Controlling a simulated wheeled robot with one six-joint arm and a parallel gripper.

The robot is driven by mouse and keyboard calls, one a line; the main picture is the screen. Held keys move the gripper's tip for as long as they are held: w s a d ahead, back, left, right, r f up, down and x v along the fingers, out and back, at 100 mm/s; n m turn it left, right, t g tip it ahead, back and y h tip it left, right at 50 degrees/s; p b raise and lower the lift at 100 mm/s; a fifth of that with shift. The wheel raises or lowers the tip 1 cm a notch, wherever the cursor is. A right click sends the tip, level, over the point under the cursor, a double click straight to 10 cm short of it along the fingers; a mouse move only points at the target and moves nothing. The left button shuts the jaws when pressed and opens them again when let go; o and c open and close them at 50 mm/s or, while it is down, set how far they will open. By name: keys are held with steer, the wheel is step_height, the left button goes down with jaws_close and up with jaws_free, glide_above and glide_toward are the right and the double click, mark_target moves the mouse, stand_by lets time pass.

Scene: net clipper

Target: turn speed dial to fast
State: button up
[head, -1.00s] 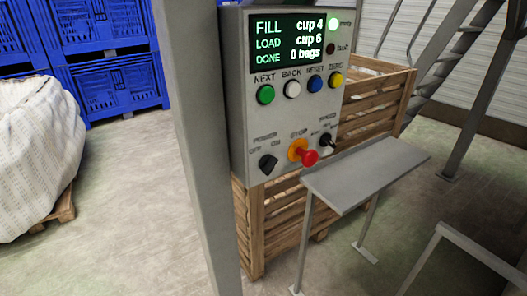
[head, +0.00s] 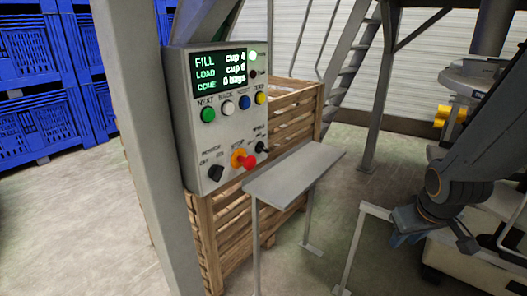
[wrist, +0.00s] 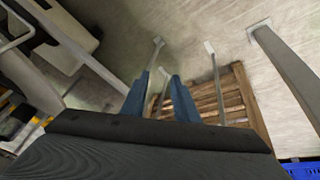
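The speed dial (head: 262,147) is a small black knob at the lower right of the grey control panel (head: 225,140) in the head view. Its label is too blurred to read, and I cannot tell its setting. A red stop button (head: 249,162) on an orange base is just left of it, and a black power knob (head: 216,172) is farther left. My gripper (head: 408,230) is at the right, low and well apart from the panel. In the wrist view its two blue fingers (wrist: 160,78) are apart with nothing between them. The panel face is not in the wrist view.
A grey shelf (head: 295,170) on legs stands just right of the panel, between it and my gripper. A wooden crate (head: 292,98) is behind. A grey post (head: 140,120) is left of the panel. A rail (head: 375,211) stands near my gripper. Blue crates (head: 50,80) fill the left.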

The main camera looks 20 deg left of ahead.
steer(key=w+a+r+n+t+y+p, duration=0.1)
steer(key=w+a+r+n+t+y, duration=0.15)
steer(key=w+a+n, duration=0.5)
steer(key=n+y+p, duration=0.4)
steer(key=n+y, duration=0.7)
steer(key=y, duration=0.3)
glide_toward(267, 150)
steer(key=shift+p+x, duration=1.5)
steer(key=shift+x, duration=2.25)
